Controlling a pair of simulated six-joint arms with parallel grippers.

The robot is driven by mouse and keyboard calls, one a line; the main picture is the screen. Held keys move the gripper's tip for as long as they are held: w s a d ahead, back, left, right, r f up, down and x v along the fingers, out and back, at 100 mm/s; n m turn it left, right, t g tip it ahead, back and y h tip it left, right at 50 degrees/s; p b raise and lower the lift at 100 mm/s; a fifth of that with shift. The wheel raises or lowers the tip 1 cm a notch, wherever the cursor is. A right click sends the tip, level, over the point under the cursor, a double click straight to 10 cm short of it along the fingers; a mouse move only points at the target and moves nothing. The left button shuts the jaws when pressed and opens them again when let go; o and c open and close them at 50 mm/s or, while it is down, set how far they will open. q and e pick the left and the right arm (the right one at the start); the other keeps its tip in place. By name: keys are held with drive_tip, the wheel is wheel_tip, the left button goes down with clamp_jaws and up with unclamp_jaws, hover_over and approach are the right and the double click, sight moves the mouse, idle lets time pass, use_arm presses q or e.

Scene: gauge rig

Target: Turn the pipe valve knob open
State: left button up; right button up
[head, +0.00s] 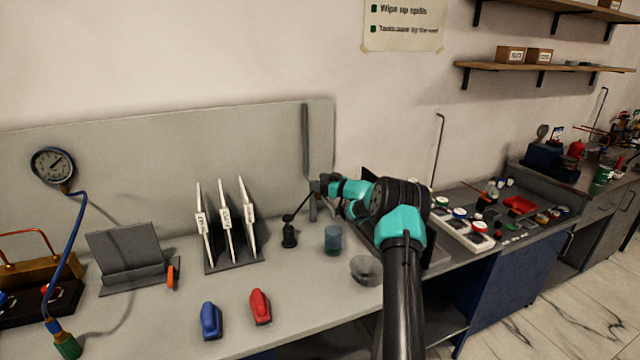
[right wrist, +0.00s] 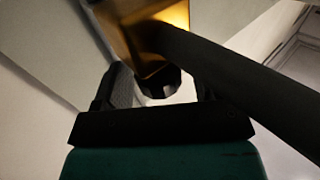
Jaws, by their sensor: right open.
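The grey vertical pipe (head: 305,140) runs down the back panel in the head view. My right gripper (head: 318,188) is at its lower part, and the valve there is mostly hidden behind it. In the right wrist view a brass-coloured block (right wrist: 150,35), seemingly the valve body, is just ahead of my right gripper (right wrist: 160,88). A small dark ribbed knob (right wrist: 162,84) shows between the two open fingers. Whether the fingers touch it cannot be told. A dark bar, probably the pipe (right wrist: 245,82), crosses close to the right finger. My left gripper is not in view.
A rack of white plates (head: 230,262) is to the left. Blue (head: 210,320) and red (head: 260,306) objects lie in front.

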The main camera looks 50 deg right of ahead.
drive_tip(key=shift+c, duration=0.4)
drive_tip(key=c, duration=0.9)
drive_tip(key=shift+o, duration=0.2)
drive_tip(key=shift+n+y, duration=0.3)
drive_tip(key=shift+y, duration=0.2)
drive_tip(key=shift+n+g+y, duration=0.3)
drive_tip(key=shift+n+y, duration=0.1)
drive_tip(key=shift+y, duration=0.2)
drive_tip(key=o, duration=0.9)
drive_tip(key=shift+o, duration=0.2)
drive_tip(key=shift+s, duration=0.1)
